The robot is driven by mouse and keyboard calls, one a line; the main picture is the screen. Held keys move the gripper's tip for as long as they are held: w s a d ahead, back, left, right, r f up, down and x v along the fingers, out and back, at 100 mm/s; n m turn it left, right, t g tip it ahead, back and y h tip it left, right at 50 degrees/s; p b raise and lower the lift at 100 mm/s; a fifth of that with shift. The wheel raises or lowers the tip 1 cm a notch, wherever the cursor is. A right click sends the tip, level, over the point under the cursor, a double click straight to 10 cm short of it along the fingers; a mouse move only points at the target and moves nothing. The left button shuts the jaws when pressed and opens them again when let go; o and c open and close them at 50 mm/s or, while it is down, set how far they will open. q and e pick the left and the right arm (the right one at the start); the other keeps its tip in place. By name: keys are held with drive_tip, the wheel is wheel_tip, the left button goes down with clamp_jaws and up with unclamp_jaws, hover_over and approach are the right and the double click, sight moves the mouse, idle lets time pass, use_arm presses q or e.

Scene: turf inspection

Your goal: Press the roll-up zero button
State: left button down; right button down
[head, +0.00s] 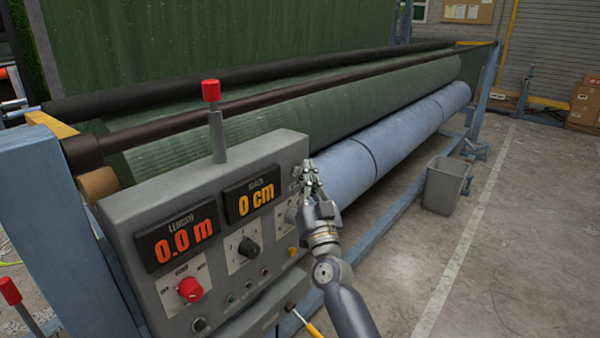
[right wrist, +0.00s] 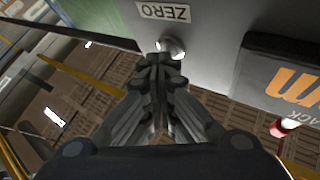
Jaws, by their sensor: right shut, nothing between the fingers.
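The grey control panel (head: 120,215) stands at the left in the head view, with a "0.0 m" display (head: 180,237) and a "0 cm" display (head: 252,199). In the right wrist view, a white ZERO label (right wrist: 165,12) sits beside a small pale round button (right wrist: 174,44). My right gripper (head: 307,172) is shut and empty at the panel's upper right edge. In the right wrist view, its fingertips (right wrist: 160,62) are right at the button and overlap part of it. I cannot tell whether they touch it. In the head view the gripper hides the button. My left gripper is not in view.
The panel also has a red knob (head: 190,288), a black dial (head: 247,247) and a yellow button (head: 292,252). A red-topped lever (head: 211,92) rises above it. Long rollers stretch behind. A grey bin (head: 445,186) stands right, with open floor nearby.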

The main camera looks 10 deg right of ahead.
drive_tip(key=shift+s+d+p, duration=0.5)
drive_tip(key=shift+s+d, duration=0.05)
drive_tip(key=shift+s, duration=0.2)
drive_tip(key=s+d+p, duration=0.1)
drive_tip(key=s, duration=0.1)
drive_tip(key=s+d, duration=0.2)
drive_tip(key=shift+p, duration=0.4)
idle(0.5)
